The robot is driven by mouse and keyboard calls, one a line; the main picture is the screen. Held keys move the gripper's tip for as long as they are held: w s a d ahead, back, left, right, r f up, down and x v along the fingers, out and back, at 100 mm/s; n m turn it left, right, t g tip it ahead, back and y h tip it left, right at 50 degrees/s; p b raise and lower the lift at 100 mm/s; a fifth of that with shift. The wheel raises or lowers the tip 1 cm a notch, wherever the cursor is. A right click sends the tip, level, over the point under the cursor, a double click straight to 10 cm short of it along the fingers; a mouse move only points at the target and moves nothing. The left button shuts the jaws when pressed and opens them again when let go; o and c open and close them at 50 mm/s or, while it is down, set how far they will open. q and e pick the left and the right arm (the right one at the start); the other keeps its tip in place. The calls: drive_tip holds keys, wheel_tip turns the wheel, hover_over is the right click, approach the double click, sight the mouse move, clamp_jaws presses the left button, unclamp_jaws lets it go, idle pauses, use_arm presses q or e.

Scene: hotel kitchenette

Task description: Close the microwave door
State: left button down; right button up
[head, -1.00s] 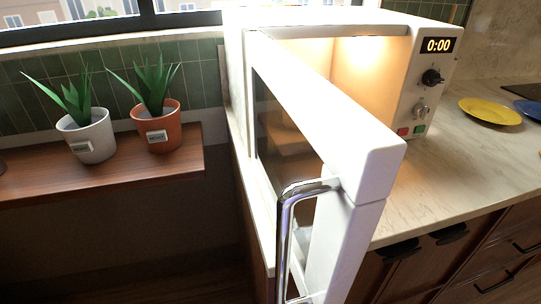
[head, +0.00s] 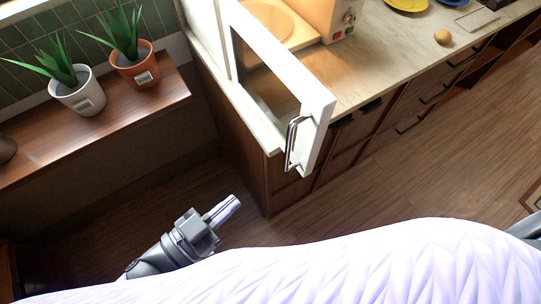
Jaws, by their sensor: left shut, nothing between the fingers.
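The white microwave (head: 206,30) stands on the counter at the top, with its inside lit and a turntable plate showing. Its door (head: 318,104) is wide open and sticks out past the counter's front edge. The door's metal handle (head: 293,142) is on the side facing left. My left gripper (head: 232,201) is low, over the floor, left of and below the handle and apart from it. Its fingers are shut with nothing between them. My right gripper is out of view.
A wooden shelf (head: 110,120) at left holds a white-potted plant (head: 78,97) and an orange-potted plant (head: 134,70). A yellow plate (head: 407,4) and a round brown item (head: 443,37) lie on the counter (head: 390,60). The floor (head: 420,170) in front is clear.

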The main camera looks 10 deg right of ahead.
sight(286, 156)
use_arm(q)
drive_tip(key=x, duration=1.2)
